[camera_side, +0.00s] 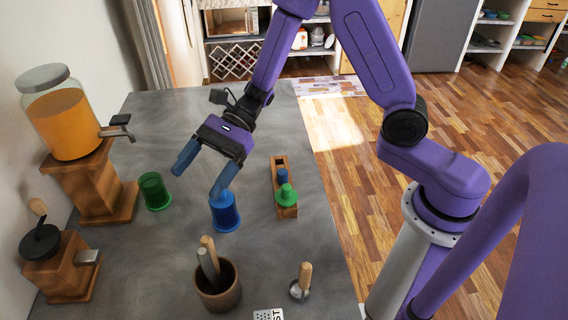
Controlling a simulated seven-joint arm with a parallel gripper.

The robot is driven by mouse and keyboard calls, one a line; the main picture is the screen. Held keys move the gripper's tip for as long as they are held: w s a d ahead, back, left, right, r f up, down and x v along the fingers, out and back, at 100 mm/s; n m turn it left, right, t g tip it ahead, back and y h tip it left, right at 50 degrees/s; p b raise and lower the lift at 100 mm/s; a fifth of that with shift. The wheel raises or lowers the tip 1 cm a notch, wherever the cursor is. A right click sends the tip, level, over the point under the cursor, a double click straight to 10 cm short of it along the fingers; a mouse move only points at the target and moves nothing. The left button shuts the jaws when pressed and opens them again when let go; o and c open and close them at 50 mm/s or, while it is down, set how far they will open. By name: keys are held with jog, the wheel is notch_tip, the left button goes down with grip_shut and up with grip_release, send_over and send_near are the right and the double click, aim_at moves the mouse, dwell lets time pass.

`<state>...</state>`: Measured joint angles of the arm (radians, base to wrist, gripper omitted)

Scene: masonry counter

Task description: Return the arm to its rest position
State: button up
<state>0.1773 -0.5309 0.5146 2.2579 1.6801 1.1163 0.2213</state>
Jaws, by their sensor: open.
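My gripper (203,179) is open above the grey counter (180,262), with its two blue fingers spread wide. One finger hangs over open counter near the green cup. The other finger comes down at the blue cup (225,212) and overlaps its top in the picture; I cannot tell whether they touch. The blue cup stands on the counter. My purple arm reaches in from the right, over the counter's right edge.
A juice dispenser (62,122) on a wooden stand and a wooden grinder (58,268) stand at left. A green cup (155,191), a wooden holder (286,210) with blue and green pieces, a brown pot (217,290) with tools and a wooden-handled tool (302,280) surround the gripper.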

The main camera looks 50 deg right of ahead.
jog(key=s+d+r+n+g+h, duration=0.1)
jog(key=s+d+n+g+h, duration=0.2)
jog(key=s+n, duration=0.4)
jog(key=s+d+r+n+g+h, duration=0.1)
jog(key=s+d+n+g+h, duration=0.25)
jog(key=s, duration=0.65)
jog(key=s+d+n+t+h, duration=0.2)
jog(key=d+n+t+h, duration=0.1)
jog(key=d+n, duration=0.4)
jog(key=s+d+n+t+h, duration=0.3)
jog(key=d+n+t, duration=0.2)
jog(key=n, duration=0.5)
jog(key=shift+s+d+r+h, duration=0.15)
jog(key=shift+d+r+h, duration=0.2)
jog(key=shift+d, duration=0.7)
